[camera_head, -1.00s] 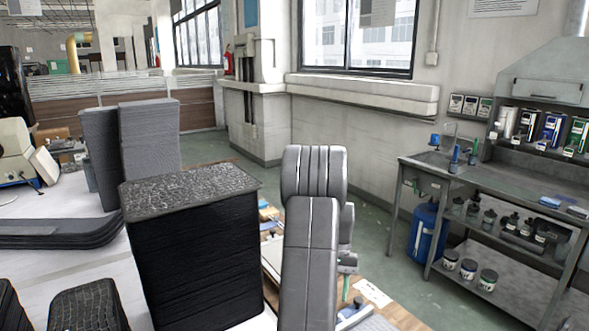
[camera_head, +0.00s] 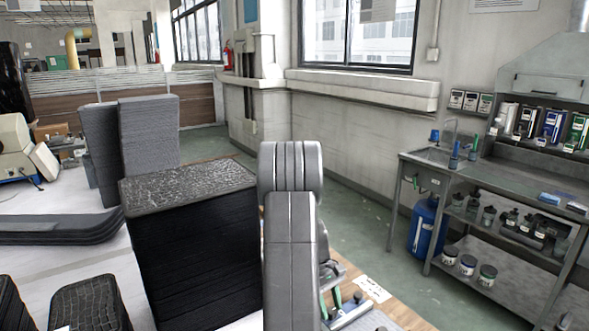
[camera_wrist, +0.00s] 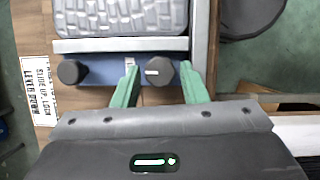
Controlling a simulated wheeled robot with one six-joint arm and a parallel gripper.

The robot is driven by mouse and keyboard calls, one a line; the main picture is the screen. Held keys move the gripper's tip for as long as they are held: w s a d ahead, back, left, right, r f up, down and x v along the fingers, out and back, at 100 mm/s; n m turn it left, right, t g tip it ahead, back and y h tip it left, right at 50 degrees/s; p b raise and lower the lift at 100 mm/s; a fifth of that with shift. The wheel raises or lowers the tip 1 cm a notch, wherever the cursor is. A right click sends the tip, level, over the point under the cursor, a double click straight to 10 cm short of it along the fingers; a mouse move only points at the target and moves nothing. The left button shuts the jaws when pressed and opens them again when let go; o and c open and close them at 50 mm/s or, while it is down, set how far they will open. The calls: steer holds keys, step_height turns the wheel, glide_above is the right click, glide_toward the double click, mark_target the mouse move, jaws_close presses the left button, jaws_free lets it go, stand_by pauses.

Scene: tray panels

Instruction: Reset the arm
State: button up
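The fingers point at the blue front of a fixture (camera_wrist: 115,72) with two dark knobs. A grey textured panel (camera_wrist: 120,17) lies at the fixture's top in that view. I cannot tell whether the fingertips touch the blue front. In the head view my grey arm stands in the middle, and only a little green of the gripper shows beside it, low over the wooden bench.
A tall stack of black panels (camera_head: 195,260) stands close left of my arm on a white table. Grey stacks (camera_head: 148,135) stand behind it. A printed label (camera_head: 372,289) lies on the wooden bench top. A metal workbench (camera_head: 480,180) stands at right, with open floor between.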

steer(key=n, duration=0.2)
steer(key=n+t+h, duration=0.1)
steer(key=n, duration=0.1)
steer(key=n+b, duration=0.1)
steer(key=n, duration=0.1)
steer(key=shift+s+a+t, duration=0.2)
steer(key=shift+s+t, duration=0.05)
steer(key=shift+t, duration=0.05)
steer(key=shift+n+t+h, duration=0.3)
steer(key=shift+n+t, duration=0.1)
steer(key=shift+n, duration=0.6)
steer(key=shift+s+r, duration=0.1)
